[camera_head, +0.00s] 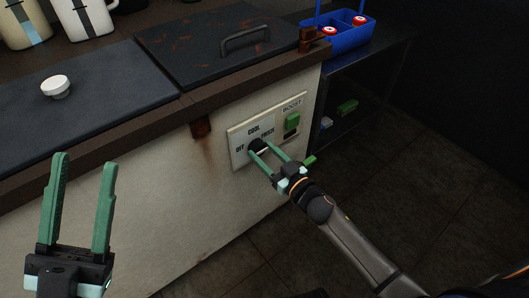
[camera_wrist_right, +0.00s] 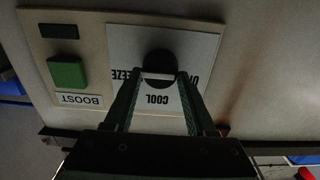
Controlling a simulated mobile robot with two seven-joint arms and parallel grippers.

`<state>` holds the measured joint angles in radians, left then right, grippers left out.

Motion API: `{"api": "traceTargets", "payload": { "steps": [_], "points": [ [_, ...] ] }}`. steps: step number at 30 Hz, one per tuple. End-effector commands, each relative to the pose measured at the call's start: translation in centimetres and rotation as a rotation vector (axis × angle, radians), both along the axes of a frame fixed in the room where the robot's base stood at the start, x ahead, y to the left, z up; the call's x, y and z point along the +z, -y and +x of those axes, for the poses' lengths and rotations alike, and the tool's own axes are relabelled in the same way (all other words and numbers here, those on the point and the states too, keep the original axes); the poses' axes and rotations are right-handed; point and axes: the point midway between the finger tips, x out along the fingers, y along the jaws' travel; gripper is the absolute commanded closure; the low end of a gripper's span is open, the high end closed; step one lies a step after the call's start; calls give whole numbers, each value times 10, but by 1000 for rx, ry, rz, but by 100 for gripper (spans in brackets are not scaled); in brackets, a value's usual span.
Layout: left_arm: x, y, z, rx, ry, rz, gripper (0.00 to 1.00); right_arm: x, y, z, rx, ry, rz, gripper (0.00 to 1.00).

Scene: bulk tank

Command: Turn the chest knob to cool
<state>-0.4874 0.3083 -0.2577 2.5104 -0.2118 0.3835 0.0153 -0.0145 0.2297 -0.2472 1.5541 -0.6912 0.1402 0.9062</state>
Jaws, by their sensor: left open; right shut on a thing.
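The dark round chest knob (camera_head: 256,144) sits on a pale control panel (camera_head: 238,157) on the front of the white chest, with OFF, COOL and FREEZE printed around it. My right gripper (camera_head: 261,149) is shut on the knob, one finger on each side. In the right wrist view the knob (camera_wrist_right: 160,60) shows upside down between the fingertips (camera_wrist_right: 159,80), with a white bar across it. I cannot tell for sure which label the knob points to. My left gripper (camera_head: 82,205) is open and empty in front of the chest at the lower left.
A green BOOST switch (camera_head: 292,121) is right of the knob on the same panel. The chest top has dark lids, one with a handle (camera_head: 245,38), and a white cap (camera_head: 56,86). A blue caddy (camera_head: 345,38) stands on a shelf unit to the right. Floor at right is clear.

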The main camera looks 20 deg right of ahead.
Motion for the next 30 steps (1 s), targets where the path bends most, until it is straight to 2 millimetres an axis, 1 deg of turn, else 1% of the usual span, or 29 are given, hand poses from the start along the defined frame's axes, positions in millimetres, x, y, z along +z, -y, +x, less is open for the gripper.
{"api": "traceTargets", "payload": {
  "steps": [1, 4, 5, 11, 17, 23, 30],
  "points": [
    [0, 0, 0, 0, 0, -1, 50, 0, 0, 0, 0, 0, 0, 87],
    [0, 0, 0, 0, 0, -1, 50, 0, 0, 0, 0, 0, 0, 98],
    [0, 0, 0, 0, 0, -1, 50, 0, 0, 0, 0, 0, 0, 100],
    [1, 0, 0, 0, 0, -2, 50, 0, 0, 0, 0, 5, -13, 100],
    [4, 0, 0, -1, 1, -5, 50, 0, 0, 0, 0, 29, -82, 100],
    [9, -1, 0, -3, 2, -9, 50, 1, -1, -1, 0, 79, -219, 100],
    [14, -2, -1, -3, 4, -13, 50, 0, -2, -1, -1, 155, -431, 100]
  ]
}}
